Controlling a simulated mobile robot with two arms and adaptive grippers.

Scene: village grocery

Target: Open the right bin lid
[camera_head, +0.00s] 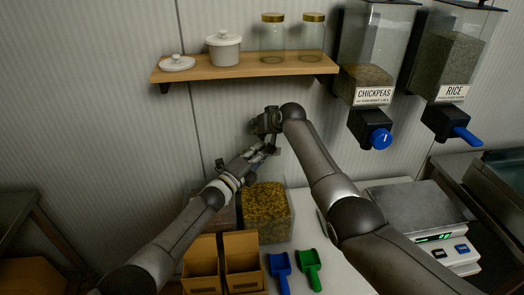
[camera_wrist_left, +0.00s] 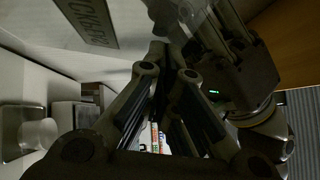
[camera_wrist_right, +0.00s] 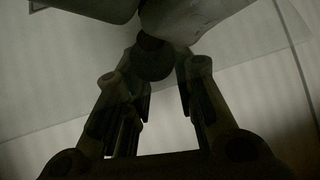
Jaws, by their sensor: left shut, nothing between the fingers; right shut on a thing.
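The right bin (camera_head: 264,212) is a clear box of yellow-green grain on the counter. Its clear lid shows in the right wrist view as a large see-through panel (camera_wrist_right: 250,50). My right gripper (camera_head: 268,138) is above the back of this bin, shut on a dark round knob (camera_wrist_right: 153,58) at the panel. The panel seems raised at the back, but its exact tilt is hard to tell. My left gripper (camera_head: 266,152) is shut and empty, close to the right gripper and over the bin. The left bin (camera_head: 222,213) is mostly hidden behind my left arm.
A wooden shelf (camera_head: 245,67) with jars and a pot is above the grippers. Two dispensers, chickpeas (camera_head: 368,80) and rice (camera_head: 450,65), hang at right. A scale (camera_head: 410,207), scoops (camera_head: 310,268) and cardboard boxes (camera_head: 243,262) are on the counter.

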